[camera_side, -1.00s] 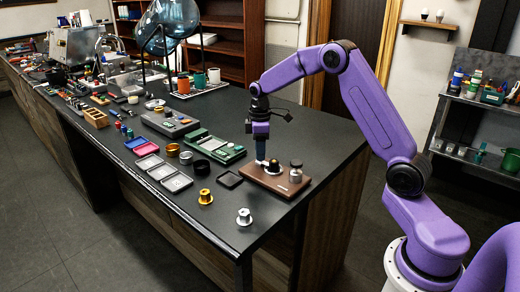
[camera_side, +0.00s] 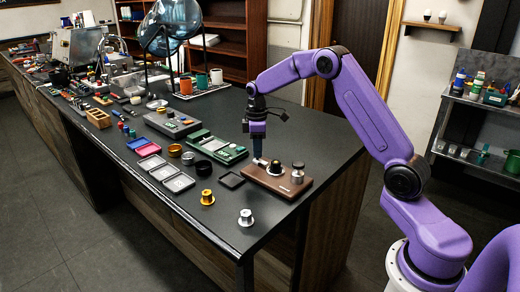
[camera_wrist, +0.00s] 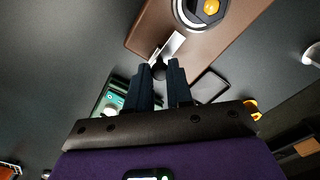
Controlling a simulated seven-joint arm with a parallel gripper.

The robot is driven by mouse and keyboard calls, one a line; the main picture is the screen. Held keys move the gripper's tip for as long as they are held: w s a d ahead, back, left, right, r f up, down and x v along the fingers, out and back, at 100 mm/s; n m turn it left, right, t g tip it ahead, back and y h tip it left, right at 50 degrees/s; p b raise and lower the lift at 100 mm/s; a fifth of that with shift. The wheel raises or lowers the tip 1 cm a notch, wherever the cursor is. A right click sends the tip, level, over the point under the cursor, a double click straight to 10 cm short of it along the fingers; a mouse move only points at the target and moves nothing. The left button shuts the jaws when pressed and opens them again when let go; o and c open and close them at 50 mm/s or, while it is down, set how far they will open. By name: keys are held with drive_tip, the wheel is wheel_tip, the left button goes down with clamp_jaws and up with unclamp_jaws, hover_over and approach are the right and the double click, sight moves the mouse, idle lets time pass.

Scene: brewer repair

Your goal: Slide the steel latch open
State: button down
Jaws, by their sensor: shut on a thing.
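The steel latch (camera_wrist: 172,47) is a bright flat bar on the brown base plate (camera_wrist: 225,48), with a small black knob (camera_wrist: 159,72) at its near end. My gripper (camera_wrist: 159,67) has its two dark fingers on either side of this knob, shut on it. In the side view my gripper (camera_side: 258,158) points straight down at the left end of the brown base (camera_side: 295,188). The latch is too small to make out there. A round dark fitting with a pale ring and an orange hex centre (camera_wrist: 211,7) sits on the base beside the latch.
A steel-topped knob (camera_side: 298,172) stands on the right of the base. A green tray (camera_side: 218,149), a dark square tray (camera_side: 231,180), a gold spool (camera_side: 207,197) and a silver spool (camera_side: 245,217) lie nearby.

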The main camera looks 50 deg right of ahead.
drive_tip(key=shift+w, duration=0.25)
drive_tip(key=c, duration=1)
unclamp_jaws()
drive_tip(key=shift+r, duration=0.15)
wheel_tip(320, 180, up, 17)
drive_tip(key=shift+s+r, duration=0.1)
